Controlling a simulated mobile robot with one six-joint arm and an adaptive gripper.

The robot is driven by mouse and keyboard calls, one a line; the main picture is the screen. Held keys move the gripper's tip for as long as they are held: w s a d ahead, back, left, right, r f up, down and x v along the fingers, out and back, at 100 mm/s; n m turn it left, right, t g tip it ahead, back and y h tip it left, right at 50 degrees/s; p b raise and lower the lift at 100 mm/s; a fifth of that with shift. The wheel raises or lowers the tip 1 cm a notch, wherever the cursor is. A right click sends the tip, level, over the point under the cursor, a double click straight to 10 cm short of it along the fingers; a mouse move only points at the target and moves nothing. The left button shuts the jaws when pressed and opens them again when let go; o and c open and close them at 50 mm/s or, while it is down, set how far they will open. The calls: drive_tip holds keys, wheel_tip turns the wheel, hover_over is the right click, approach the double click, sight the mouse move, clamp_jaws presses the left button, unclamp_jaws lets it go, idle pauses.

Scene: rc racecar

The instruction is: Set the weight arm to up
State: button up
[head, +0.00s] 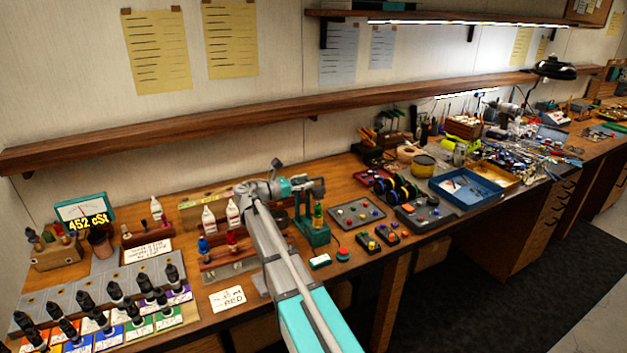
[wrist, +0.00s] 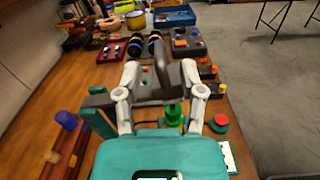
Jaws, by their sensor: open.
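My gripper (head: 316,187) is open above a teal-green stand (head: 313,236) near the middle of the bench in the head view. In the wrist view its two pale fingers (wrist: 160,88) are spread apart. A green knobbed part (wrist: 172,115) shows between them, lower down. Dark grey pieces (wrist: 162,72) also show between and around the fingers; I cannot tell whether they belong to the gripper or to a device. No part can be clearly told as the weight arm, and its position cannot be read. My gripper hides part of the stand.
A grey panel with coloured buttons (head: 357,213) lies right of the stand. A red button (head: 343,254) and small switch boxes (head: 368,243) are near the front edge. Bottles (head: 233,216) stand to the left. A wooden shelf (head: 200,132) runs above the bench.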

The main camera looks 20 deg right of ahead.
sight(317, 178)
drive_tip(key=shift+d, duration=2.2)
clamp_jaws()
